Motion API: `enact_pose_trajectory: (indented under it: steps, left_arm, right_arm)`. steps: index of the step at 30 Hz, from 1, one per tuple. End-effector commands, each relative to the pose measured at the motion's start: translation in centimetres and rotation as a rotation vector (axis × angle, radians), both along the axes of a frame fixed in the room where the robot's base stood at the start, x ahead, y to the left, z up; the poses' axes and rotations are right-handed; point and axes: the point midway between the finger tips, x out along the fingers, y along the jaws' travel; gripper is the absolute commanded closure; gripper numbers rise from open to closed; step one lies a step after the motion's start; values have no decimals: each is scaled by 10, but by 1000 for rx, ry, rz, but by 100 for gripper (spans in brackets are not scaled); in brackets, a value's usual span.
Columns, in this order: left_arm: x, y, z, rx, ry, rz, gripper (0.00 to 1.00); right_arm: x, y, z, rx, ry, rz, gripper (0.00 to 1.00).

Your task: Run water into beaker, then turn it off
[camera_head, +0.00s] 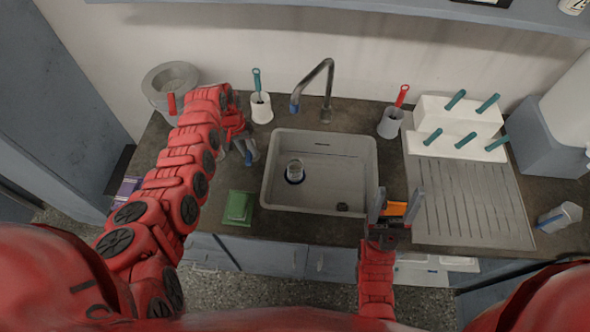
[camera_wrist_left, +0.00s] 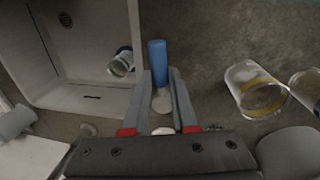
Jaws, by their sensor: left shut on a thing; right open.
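I see no water stream. My left gripper (camera_head: 248,152) is beside the sink's left edge. In the left wrist view its fingers (camera_wrist_left: 160,74) are shut on a blue-ended handle (camera_wrist_left: 158,55) with a pale metal stem, likely a tap lever.
A green box (camera_head: 239,207) lies front left of the sink. Glass vessels (camera_wrist_left: 255,88) stand on the counter away from the sink's left side. White cups (camera_head: 261,108) with coloured handles stand behind. A ridged drainboard (camera_head: 468,207) and white racks (camera_head: 455,128) fill the right.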

Motion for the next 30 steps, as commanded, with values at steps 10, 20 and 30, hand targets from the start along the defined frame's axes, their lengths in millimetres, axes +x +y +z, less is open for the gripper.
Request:
enact_pose_trajectory:
  steps: [10, 20, 30]
  left_arm:
    - [1, -6, 1, 1, -2, 172, 100]
    - [2, 1, -2, 2, -2, 28, 100]
    - [2, 7, 1, 2, -3, -117, 100]
  right_arm:
    - [0, 0, 8, 0, 0, 0, 35]
    - [0, 0, -9, 0, 0, 0, 35]
    - [0, 0, -19, 0, 0, 0, 35]
